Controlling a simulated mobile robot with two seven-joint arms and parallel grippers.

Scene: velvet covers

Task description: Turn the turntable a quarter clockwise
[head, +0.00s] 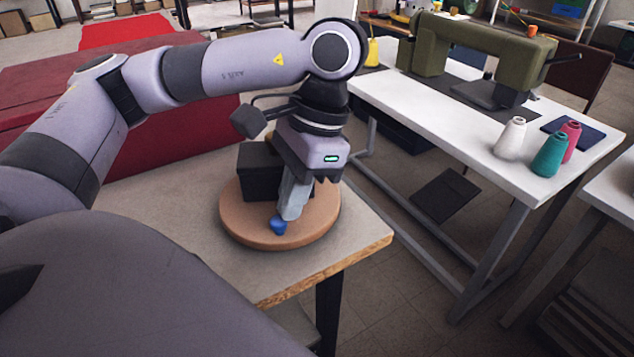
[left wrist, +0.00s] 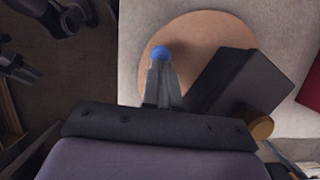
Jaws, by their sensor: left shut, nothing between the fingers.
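The turntable (head: 247,228) is a round tan wooden disc on the table near its front right corner; it also shows in the left wrist view (left wrist: 210,28). A black box (head: 257,172) stands on it toward the back left, and it shows as a dark block in the left wrist view (left wrist: 232,78). A blue knob (head: 278,226) sits near the disc's front edge. My left gripper (head: 286,214) points down over the disc, shut and empty, with its fingertips right at the knob (left wrist: 160,52). I cannot tell whether they touch. My right gripper is not in view.
The table (head: 190,195) is bare around the disc, with its edge (head: 335,268) close to the right and front. A white table (head: 440,112) with a green sewing machine (head: 470,50) and several thread cones (head: 550,153) stands to the right. A dark red block (head: 170,130) lies behind.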

